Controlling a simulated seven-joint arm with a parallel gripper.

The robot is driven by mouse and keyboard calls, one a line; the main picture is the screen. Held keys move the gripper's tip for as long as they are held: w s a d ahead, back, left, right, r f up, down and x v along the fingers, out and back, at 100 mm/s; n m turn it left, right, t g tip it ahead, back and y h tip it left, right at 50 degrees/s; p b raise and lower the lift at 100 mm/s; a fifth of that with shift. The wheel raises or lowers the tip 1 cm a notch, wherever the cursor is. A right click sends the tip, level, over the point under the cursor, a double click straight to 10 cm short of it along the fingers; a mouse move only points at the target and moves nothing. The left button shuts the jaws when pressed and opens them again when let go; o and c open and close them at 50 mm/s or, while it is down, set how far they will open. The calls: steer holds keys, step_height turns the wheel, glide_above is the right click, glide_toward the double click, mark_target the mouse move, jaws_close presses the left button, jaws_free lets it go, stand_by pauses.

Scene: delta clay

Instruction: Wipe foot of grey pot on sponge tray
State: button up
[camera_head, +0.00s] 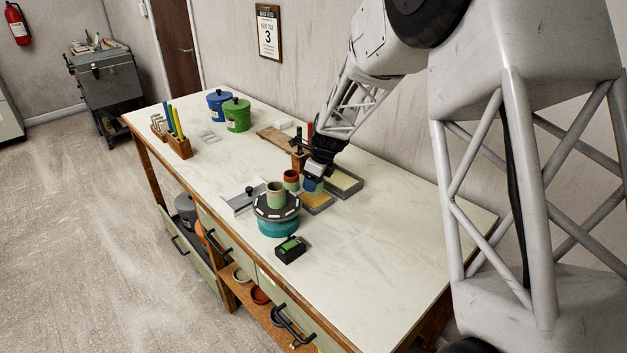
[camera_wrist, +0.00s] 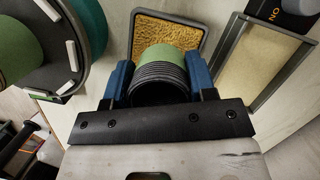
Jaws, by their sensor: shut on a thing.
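My gripper (camera_wrist: 160,85) is shut on a pot (camera_wrist: 163,62) that has a green outer wall and a dark grey, ridged part facing the wrist camera. In the head view the gripper (camera_head: 312,182) hangs over the sponge tray, and the held pot is mostly hidden. The sponge tray (camera_head: 318,208) has a yellow, rough pad; in the wrist view its pad (camera_wrist: 172,27) shows just beyond the pot. The pot's foot faces away from the wrist camera, so I cannot tell whether it touches the pad.
Left of the gripper, a grey-green pot (camera_head: 275,193) stands on a dark wheel with white pads and a teal base (camera_head: 278,228). A second tray (camera_head: 345,182) lies to the right. The bench's right end is clear.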

stand_by(0.3)
steer(key=shift+w+a+r, duration=0.2)
steer(key=shift+r, duration=0.65)
steer(key=shift+w+a+r, duration=0.2)
steer(key=shift+r, duration=0.6)
steer(key=shift+w+a+r, duration=0.2)
steer(key=shift+r, duration=0.65)
steer(key=shift+f, duration=0.15)
